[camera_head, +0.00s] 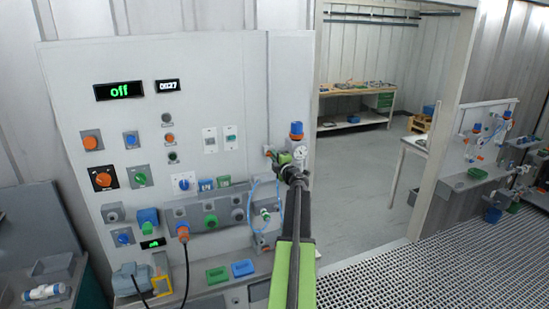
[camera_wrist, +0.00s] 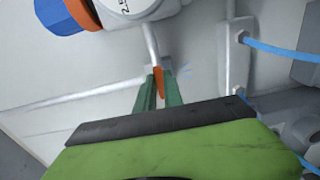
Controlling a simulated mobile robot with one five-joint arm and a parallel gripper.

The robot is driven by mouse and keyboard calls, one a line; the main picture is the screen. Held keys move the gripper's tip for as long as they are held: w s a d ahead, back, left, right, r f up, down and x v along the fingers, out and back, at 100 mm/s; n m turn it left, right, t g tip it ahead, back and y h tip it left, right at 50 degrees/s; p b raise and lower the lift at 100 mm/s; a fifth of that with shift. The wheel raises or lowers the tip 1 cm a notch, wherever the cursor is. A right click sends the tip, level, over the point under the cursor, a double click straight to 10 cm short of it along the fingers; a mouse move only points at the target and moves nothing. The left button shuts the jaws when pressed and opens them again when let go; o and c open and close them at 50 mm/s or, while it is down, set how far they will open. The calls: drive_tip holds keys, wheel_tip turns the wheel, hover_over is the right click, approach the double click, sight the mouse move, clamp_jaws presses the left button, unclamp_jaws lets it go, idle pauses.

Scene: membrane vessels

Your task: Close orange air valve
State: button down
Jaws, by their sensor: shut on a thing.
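In the wrist view, the orange air valve (camera_wrist: 158,80) shows as a small orange handle between the two green fingers of my gripper (camera_wrist: 157,90). The fingers are shut on it, and their tips hide part of it. A metal pipe runs up from it towards a white gauge. In the head view, my gripper (camera_head: 283,160) is at the right edge of the grey panel (camera_head: 215,80), just below and left of the gauge (camera_head: 299,152).
A regulator with a blue and orange knob (camera_head: 296,130) stands just above my gripper. A blue air hose (camera_head: 252,205) hangs below left. Panel knobs and plugs fill the left. A doorway opens onto a room with a workbench (camera_head: 350,92).

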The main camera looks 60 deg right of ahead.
drive_tip(key=c, duration=1.5)
unclamp_jaws()
drive_tip(key=shift+o, duration=0.2)
drive_tip(key=v, duration=1.7)
drive_tip(key=shift+s+a, duration=0.15)
drive_tip(key=shift+a, duration=0.05)
